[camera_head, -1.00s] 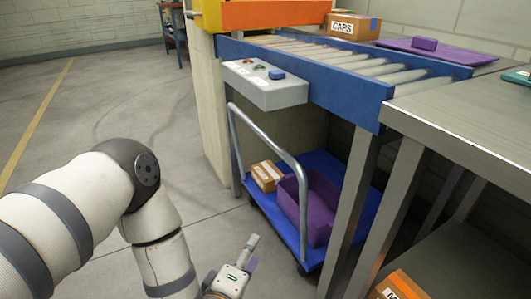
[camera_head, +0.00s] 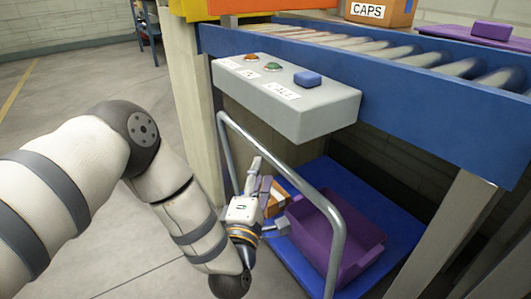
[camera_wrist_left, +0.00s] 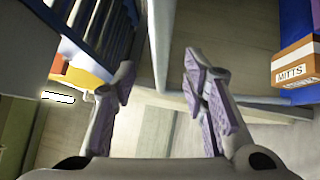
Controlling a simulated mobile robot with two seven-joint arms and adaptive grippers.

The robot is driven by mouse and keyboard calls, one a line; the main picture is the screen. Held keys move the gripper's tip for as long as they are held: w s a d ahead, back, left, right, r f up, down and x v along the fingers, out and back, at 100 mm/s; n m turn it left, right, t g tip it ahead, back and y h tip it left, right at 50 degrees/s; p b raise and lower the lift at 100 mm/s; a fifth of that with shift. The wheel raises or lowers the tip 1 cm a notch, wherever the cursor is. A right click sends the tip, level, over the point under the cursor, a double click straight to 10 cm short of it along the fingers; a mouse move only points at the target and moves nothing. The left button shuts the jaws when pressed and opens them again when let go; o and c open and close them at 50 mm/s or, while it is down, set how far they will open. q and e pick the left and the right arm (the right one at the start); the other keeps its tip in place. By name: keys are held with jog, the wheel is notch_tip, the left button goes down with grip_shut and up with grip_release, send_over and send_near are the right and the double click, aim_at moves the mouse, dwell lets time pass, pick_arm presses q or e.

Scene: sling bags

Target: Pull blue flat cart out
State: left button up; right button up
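The blue flat cart (camera_head: 318,178) stands under the conveyor in the head view, with a grey tubular handle (camera_head: 284,166) arching over its near side. A purple bin (camera_head: 335,235) and an orange box (camera_head: 276,203) sit on its deck. My left gripper (camera_head: 268,194) is open at the handle's near left part, overlapping it in the picture; contact cannot be told. The left wrist view shows its fingers (camera_wrist_left: 160,85) spread apart, with no object clearly held between them. The box labelled MITTS (camera_wrist_left: 296,62) is right of the fingers there. My right gripper is out of view.
A grey control box (camera_head: 285,98) with buttons juts out above the cart handle. The blue conveyor rail (camera_head: 430,110) and a metal leg (camera_head: 450,228) bound the cart on the right. Open floor (camera_head: 70,110) lies to the left.

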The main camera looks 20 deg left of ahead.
aim_at(265, 153)
pick_arm(q)
jog(key=w, duration=0.2)
jog(key=w+b, duration=0.1)
jog(key=w, duration=0.2)
jog(key=w+a+r, duration=0.1)
jog(key=w, duration=0.1)
jog(key=shift+w+b, duration=0.3)
grip_shut()
